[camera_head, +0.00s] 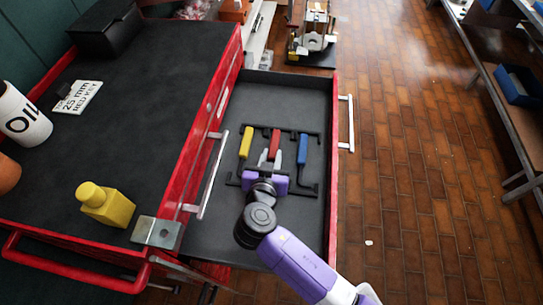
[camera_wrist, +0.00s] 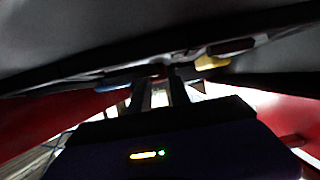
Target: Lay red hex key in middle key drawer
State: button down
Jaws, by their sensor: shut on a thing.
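The red hex key (camera_head: 275,142) is in the open drawer (camera_head: 277,92), between a yellow-handled key (camera_head: 246,143) and a blue-handled key (camera_head: 302,149). My gripper (camera_head: 275,158) reaches into the drawer from the near side, its fingers shut on the red key. The key's lower part is hidden by my gripper. In the wrist view, my two fingers (camera_wrist: 160,92) meet near a small dark red patch. Yellow (camera_wrist: 212,62) and blue (camera_wrist: 115,85) handles show to either side. I cannot tell whether the red key touches the drawer floor.
Black rack bars (camera_head: 290,130) cross the drawer around the keys. The drawer's far part is bare. On the cabinet top (camera_head: 140,85) stand an oil can (camera_head: 22,120), a yellow bottle (camera_head: 104,204), a black box (camera_head: 104,28) and a key sign (camera_head: 78,97).

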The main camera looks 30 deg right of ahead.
jog(key=c, duration=1.1)
grip_release()
jog(key=shift+c, duration=0.2)
jog(key=shift+a, duration=0.1)
jog(key=b+v, duration=0.1)
jog(key=v, duration=0.6)
jog(key=shift+s+a+r, duration=0.1)
jog(key=shift+s+a, duration=0.05)
jog(key=shift+s, duration=0.15)
